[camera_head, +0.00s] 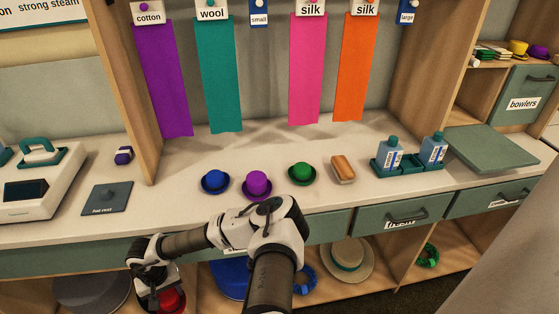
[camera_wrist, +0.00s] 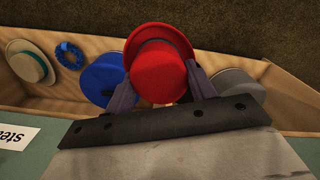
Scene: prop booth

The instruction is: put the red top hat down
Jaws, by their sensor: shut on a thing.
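The red top hat (camera_wrist: 158,72) is between the two fingers of my gripper (camera_wrist: 162,88) in the wrist view, and the gripper is shut on it. In the head view my gripper (camera_head: 162,284) is low at the left, in front of the counter's front edge. Part of the red top hat (camera_head: 173,301) shows below it, cut by the frame's bottom edge. The hat is held over the lower shelf (camera_wrist: 85,112); whether it touches anything there I cannot tell.
On the lower shelf are a blue hat (camera_wrist: 101,78), a grey hat (camera_wrist: 238,88), a straw hat (camera_wrist: 27,62) and a blue wreath (camera_wrist: 69,54).

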